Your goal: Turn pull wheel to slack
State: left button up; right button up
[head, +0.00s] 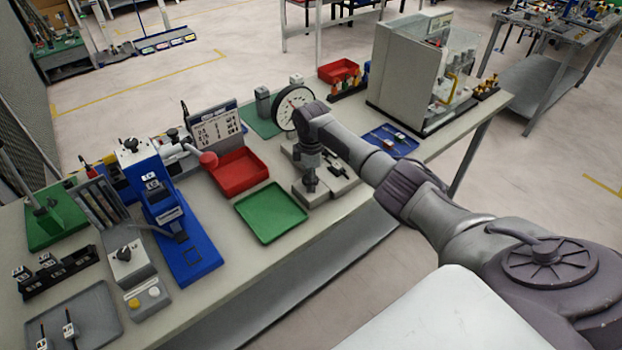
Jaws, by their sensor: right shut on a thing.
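A grey pull tester (343,190) stands on the workbench right of the green tray, with a round white dial (290,101) behind my wrist. My right arm reaches in from the lower right, and its wrist bends down over the tester. My right gripper (310,181) points down at the tester's near left part and is shut on a small part there. This part seems to be the pull wheel, but the fingers hide most of it. I cannot read the wheel's turn or the dial needle clearly. My left gripper is not in view.
Left of the tester lie a green tray (271,222) and a red tray (238,183). A blue press (185,235) stands further left. A large grey cabinet machine (400,72) and a blue mat (408,146) are to the right. The bench front edge near the green tray is clear.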

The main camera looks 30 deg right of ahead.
jog(key=shift+n, duration=1.1)
jog(key=o, duration=1.2)
jog(key=shift+r, duration=0.2)
notch_tip(320, 180, up, 12)
jog(key=shift+f, duration=0.2)
